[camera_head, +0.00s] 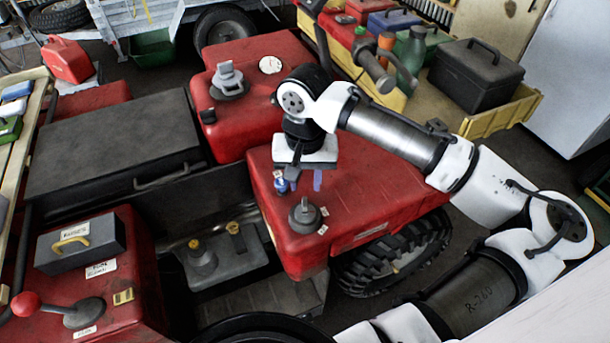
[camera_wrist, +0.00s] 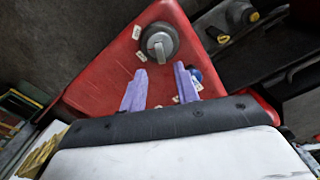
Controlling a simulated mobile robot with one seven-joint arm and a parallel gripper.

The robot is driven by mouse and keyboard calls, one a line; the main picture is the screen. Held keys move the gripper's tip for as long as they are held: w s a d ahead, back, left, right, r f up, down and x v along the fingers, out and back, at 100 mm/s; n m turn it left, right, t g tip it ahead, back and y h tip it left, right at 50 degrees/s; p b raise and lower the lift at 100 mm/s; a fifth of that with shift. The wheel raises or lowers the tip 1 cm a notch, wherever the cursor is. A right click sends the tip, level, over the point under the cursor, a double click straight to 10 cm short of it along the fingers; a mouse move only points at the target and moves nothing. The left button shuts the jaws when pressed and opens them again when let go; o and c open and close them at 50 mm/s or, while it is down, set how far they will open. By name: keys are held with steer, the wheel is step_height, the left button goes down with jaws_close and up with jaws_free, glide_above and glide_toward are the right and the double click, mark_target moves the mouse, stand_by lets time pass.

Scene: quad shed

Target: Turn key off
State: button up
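My gripper (camera_head: 305,186) is above the red fender (camera_head: 362,195), pointing down. Its two lavender fingers are apart with nothing between them; the gap also shows in the wrist view (camera_wrist: 160,70). A round grey switch (camera_head: 304,216) with a raised grip sits on the fender. In the wrist view the switch (camera_wrist: 159,43) lies just beyond the fingertips, apart from them. A small blue part (camera_head: 280,184) is beside my gripper; in the wrist view the blue part (camera_wrist: 196,76) is partly hidden by the right finger. I cannot tell which of these is the key.
A red panel (camera_head: 245,115) carries another grey knob (camera_head: 229,78). A black seat or lid (camera_head: 115,140) is at left. A red-knobbed lever (camera_head: 25,304) and a fuse box (camera_head: 80,242) are at lower left. A dark toolbox (camera_head: 475,75) stands at upper right. Small white labels surround the switch.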

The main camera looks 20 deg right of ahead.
mark_target(305, 202)
step_height(305, 202, down, 4)
steer(key=b, duration=0.3)
steer(key=shift+f+b, duration=0.8)
steer(key=shift+f, duration=0.95)
jaws_close()
